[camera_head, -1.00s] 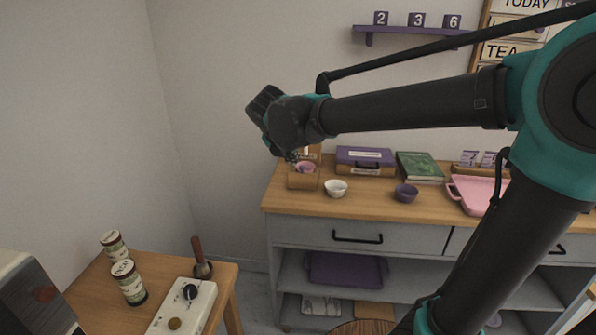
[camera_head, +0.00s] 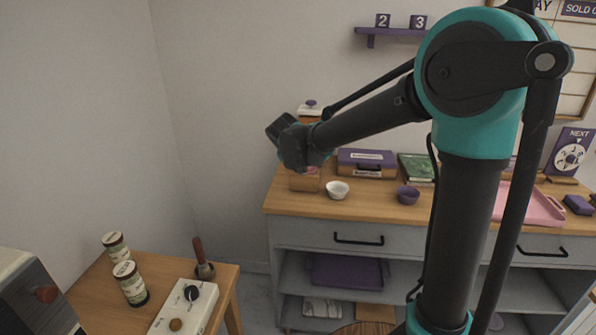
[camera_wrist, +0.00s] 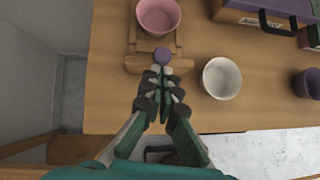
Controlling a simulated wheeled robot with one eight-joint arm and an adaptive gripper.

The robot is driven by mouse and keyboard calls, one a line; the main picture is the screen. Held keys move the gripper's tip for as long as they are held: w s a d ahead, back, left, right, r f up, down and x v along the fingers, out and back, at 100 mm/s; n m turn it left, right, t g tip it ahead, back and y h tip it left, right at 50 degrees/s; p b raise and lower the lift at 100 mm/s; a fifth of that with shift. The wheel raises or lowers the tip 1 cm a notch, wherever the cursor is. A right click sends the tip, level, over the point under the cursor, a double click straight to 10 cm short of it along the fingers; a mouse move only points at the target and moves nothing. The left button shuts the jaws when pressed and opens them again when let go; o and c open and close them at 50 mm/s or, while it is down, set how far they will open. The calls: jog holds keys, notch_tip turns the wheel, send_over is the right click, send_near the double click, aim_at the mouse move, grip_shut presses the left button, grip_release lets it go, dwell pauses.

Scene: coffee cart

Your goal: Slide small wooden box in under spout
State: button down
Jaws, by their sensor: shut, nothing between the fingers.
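The small wooden box (camera_wrist: 155,66) stands on the wooden counter in the wrist view, with a round purple knob (camera_wrist: 162,56) on its near side. A pink bowl (camera_wrist: 158,17) sits behind the knob at the top of the wrist view. The box front (camera_head: 304,183) also shows in the head view, at the counter's left end, partly hidden by my arm. My gripper (camera_wrist: 160,74) is shut and empty, its fingertips right by the knob. I cannot tell whether they touch it. The spout is not clearly visible; a wooden stand top with a grey-purple knob (camera_head: 311,103) rises behind my wrist.
A white bowl (camera_wrist: 221,78) stands just right of the box, and a purple bowl (camera_head: 408,194) farther right. A purple-lidded case (camera_head: 366,162) and green book (camera_head: 416,166) lie behind. The counter's front edge runs below the fingers. A side table (camera_head: 80,285) holds two jars.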

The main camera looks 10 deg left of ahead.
jog(key=shift+w, duration=0.25)
jog(key=w, duration=0.3)
jog(key=shift+w+d, duration=0.1)
jog(key=shift+w, duration=0.05)
dwell(0.4)
